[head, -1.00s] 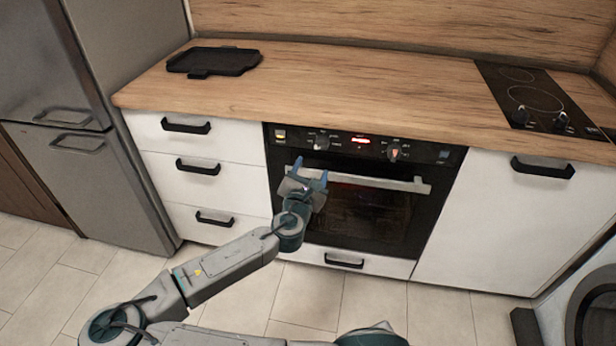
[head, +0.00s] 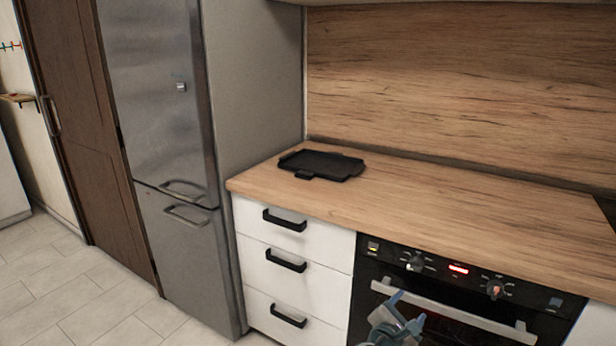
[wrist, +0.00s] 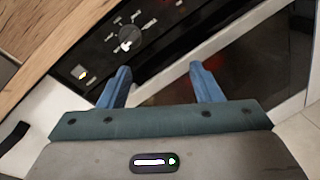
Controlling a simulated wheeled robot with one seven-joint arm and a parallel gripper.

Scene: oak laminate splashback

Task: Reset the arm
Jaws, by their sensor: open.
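My gripper (head: 402,325) is at the bottom edge of the head view, in front of the black oven (head: 440,290) and near the left end of its silver handle. In the wrist view my gripper (wrist: 160,85) shows two blue fingers spread apart with nothing between them. The oven's control panel and a knob (wrist: 128,38) lie beyond the fingers there. I cannot tell from these views whether a finger touches the handle. Most of my arm is out of the head view.
A black tray (head: 322,165) lies on the wooden worktop (head: 430,205). White drawers (head: 300,275) with black handles stand left of the oven. A silver fridge (head: 160,110) and a brown door (head: 75,120) are further left. The tiled floor (head: 75,290) at lower left is clear.

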